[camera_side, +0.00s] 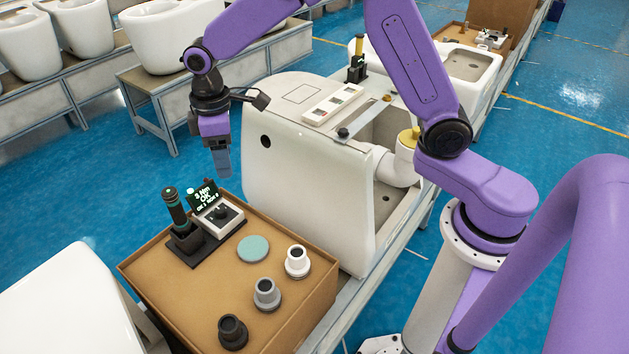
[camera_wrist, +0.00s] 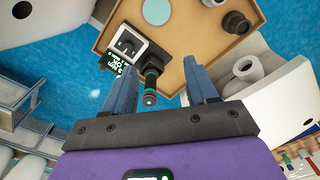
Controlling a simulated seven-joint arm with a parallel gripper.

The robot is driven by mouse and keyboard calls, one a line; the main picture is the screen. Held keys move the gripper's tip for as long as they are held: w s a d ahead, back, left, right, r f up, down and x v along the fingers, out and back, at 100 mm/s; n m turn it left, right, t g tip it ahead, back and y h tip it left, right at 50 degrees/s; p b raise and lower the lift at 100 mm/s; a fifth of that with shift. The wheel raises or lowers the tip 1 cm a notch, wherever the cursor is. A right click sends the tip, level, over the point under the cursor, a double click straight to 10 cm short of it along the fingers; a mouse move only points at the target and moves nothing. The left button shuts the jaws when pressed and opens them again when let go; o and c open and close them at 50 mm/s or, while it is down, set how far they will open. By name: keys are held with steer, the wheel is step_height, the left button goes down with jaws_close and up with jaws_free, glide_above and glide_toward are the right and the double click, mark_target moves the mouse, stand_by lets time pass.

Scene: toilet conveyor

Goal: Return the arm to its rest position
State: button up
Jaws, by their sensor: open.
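My gripper (camera_side: 222,168) hangs pointing down above the back edge of the brown tray (camera_side: 150,285), beside the white toilet body (camera_side: 290,195). In the wrist view its two blue fingers (camera_wrist: 162,84) stand apart with nothing held between them. A dark driver tool with green bands (camera_side: 175,208) stands upright in its black holder on the tray. In the wrist view the tool (camera_wrist: 151,84) shows between the fingers, farther down and apart from them. My purple arm is bent above the toilet body.
The tray also holds a lit display (camera_side: 206,196), a teal disc (camera_side: 253,249), and white (camera_side: 297,262), grey (camera_side: 266,294) and black (camera_side: 232,332) collars. Another white toilet body (camera_side: 75,310) stands at front left. Several toilets line the conveyor behind. Blue floor left of the gripper is clear.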

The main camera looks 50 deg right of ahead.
steer(key=s+d+r, duration=0.1)
steer(key=s+d, duration=0.3)
steer(key=s, duration=0.6)
steer(key=s+d+r+n, duration=0.1)
steer(key=s+d, duration=0.3)
steer(key=s, duration=0.6)
steer(key=s+d+r+n, duration=0.1)
steer(key=s+d, duration=0.3)
steer(key=s, duration=0.7)
steer(key=shift+d+r, duration=0.3)
steer(key=shift+r, duration=0.2)
